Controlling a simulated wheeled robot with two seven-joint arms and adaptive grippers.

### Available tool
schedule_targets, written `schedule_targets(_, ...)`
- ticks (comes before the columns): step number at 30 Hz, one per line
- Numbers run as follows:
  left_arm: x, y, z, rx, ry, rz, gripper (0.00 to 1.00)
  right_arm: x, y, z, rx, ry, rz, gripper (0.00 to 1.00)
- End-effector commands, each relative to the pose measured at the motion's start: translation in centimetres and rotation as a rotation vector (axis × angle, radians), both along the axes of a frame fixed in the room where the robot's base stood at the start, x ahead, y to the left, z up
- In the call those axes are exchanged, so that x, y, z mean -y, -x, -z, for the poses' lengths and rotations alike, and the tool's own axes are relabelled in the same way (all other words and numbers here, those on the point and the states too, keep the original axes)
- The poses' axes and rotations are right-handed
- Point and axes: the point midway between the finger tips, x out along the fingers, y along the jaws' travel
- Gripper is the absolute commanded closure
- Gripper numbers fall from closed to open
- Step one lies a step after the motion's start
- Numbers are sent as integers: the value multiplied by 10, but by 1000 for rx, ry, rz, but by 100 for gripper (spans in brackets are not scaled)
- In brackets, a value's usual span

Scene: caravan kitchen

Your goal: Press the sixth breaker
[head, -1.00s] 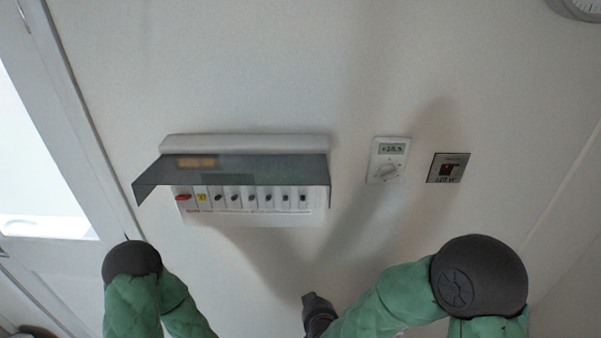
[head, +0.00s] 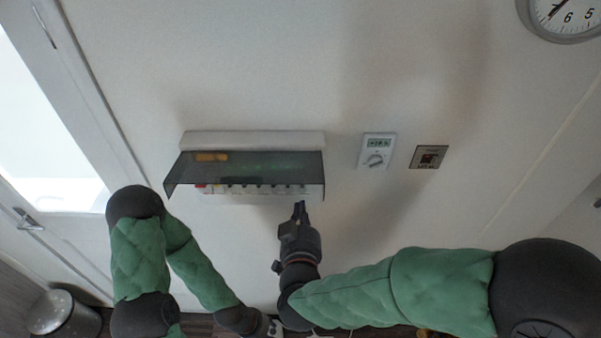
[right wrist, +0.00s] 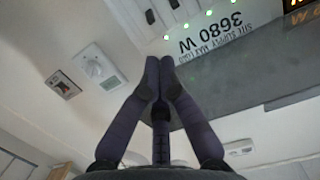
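The breaker box (head: 222,138) is on the wall with its smoked cover (head: 245,170) tilted out over the row. The breakers (head: 255,189) show as a row of small dark levers below the cover's edge, with a red switch at the left end. My right gripper (head: 299,206) is just below the row's right end, pointing up at it. In the right wrist view its fingers (right wrist: 160,62) meet at the tips with nothing between them. Contact with a breaker cannot be told. My left gripper (head: 273,328) is low at the bottom edge, partly cut off.
A thermostat (head: 376,151) and a small switch plate (head: 429,157) are on the wall right of the box. A clock (head: 566,14) is at the upper right. A door (head: 85,95) is on the left. The right wrist view shows green lights (right wrist: 209,13) and a 3680 W label (right wrist: 212,33).

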Motion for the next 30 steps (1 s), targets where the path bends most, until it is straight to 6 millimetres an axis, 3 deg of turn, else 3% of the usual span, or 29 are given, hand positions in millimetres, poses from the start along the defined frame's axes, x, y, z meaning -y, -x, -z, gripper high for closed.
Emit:
schedule_targets(3, 0, 0, -4, 0, 0, 0, 60, 0, 2, -8, 8, -1, 3, 100)
schedule_targets(17, 0, 0, -4, 0, 0, 0, 60, 0, -5, -6, 8, 1, 5, 100)
schedule_targets(30, 0, 0, -10, 0, 0, 0, 60, 1, -72, 4, 8, 0, 6, 100)
